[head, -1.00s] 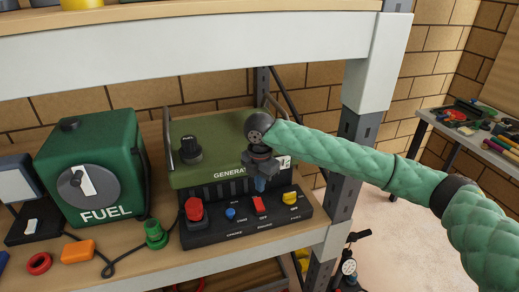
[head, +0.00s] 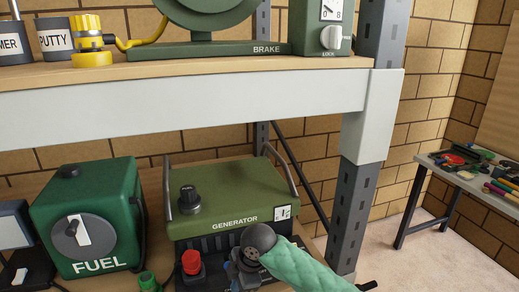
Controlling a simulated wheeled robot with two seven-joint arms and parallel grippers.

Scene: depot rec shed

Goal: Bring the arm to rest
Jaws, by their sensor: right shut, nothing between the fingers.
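My right arm, in a green quilted sleeve, comes in from the bottom right of the head view. My right gripper (head: 240,277) is shut and empty, low in front of the green generator (head: 235,190), over its dark control panel. It hides part of the panel; I cannot tell whether it touches it. A red button (head: 192,262) shows just left of the gripper. My left gripper is not in view.
The grey upper shelf beam (head: 180,115) runs above the generator, and a shelf post (head: 350,210) stands right of it. The green fuel box (head: 110,215) stands at left. A side table (head: 470,180) is at far right, with open floor before it.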

